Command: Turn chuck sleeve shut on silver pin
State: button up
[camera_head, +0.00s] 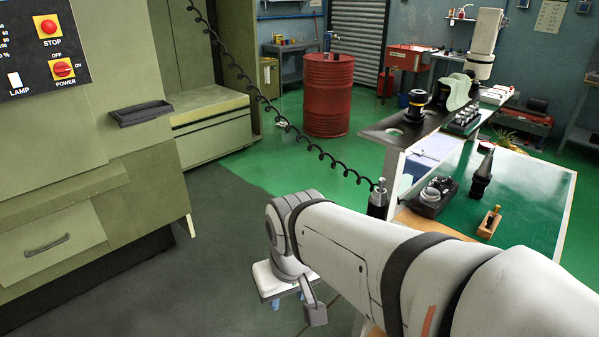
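A dark chuck (377,205) with a silver upper part stands upright at the near left corner of the cart. A thin silver pin (381,184) sticks up from its top. The lower part of the chuck is hidden behind my arm. My gripper (287,302) hangs down past the wrist in the lower middle, left of the chuck and apart from it. Only small bluish tips show under a pale plate, so its opening cannot be told. No object is visible in it.
The cart's green top (530,205) holds a black tray (433,204), a dark tapered holder (483,172) and a wooden block (489,223). A raised shelf (385,133) carries another holder (416,106). A coiled cord (290,128) hangs across. Floor left of the cart is clear.

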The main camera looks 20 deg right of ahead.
aim_at(376, 208)
jog(key=k, duration=1.9)
jog(key=z, duration=0.5)
jog(key=i, duration=1.55)
